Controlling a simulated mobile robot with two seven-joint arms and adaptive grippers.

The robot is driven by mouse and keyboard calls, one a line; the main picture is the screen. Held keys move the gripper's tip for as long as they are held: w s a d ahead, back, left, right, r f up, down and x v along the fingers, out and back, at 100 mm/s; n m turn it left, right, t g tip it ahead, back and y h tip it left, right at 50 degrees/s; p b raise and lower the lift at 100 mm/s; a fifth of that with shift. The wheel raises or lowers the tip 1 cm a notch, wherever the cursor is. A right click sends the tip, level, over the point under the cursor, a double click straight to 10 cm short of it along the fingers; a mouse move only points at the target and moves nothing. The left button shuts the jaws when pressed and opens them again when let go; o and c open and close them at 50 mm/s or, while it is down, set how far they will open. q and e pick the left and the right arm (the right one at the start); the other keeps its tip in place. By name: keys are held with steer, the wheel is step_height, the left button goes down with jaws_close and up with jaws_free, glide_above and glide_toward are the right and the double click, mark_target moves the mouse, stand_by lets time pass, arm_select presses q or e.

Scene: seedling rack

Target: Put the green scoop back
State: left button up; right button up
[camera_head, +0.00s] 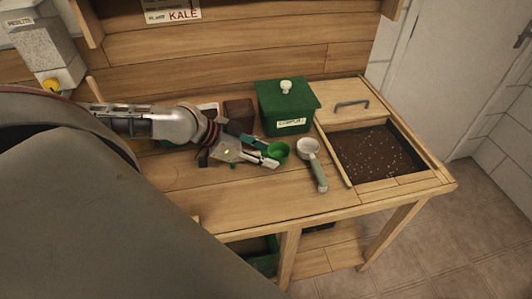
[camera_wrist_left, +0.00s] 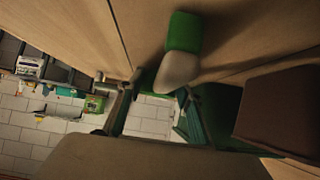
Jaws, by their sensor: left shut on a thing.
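The green scoop (camera_head: 278,151) shows its green cup at the fingertips of my left gripper (camera_head: 266,157) in the head view. The gripper is shut on the scoop, over the middle of the bench top. Most of the scoop's handle is hidden by the fingers, and I cannot tell whether the scoop touches the wood. In the left wrist view a green and pale piece (camera_wrist_left: 182,36) shows beside the fingers (camera_wrist_left: 160,90), probably part of the handle. My right gripper is out of view.
A second scoop (camera_head: 309,151) with a pale cup lies just right of the green one. The green lidded compost box (camera_head: 287,105) and a brown block (camera_head: 238,112) stand behind. A soil bin (camera_head: 378,152) is at the right. The front bench top (camera_head: 235,205) is clear.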

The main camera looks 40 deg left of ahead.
mark_target(263, 152)
arm_select(q)
steer(key=o, duration=1.1)
steer(key=shift+o, duration=0.2)
steer(key=shift+v, duration=0.95)
steer(key=shift+s+a+r, duration=0.25)
steer(key=shift+r, duration=0.15)
steer(key=shift+v, duration=4.5)
steer(key=shift+s+f, duration=0.1)
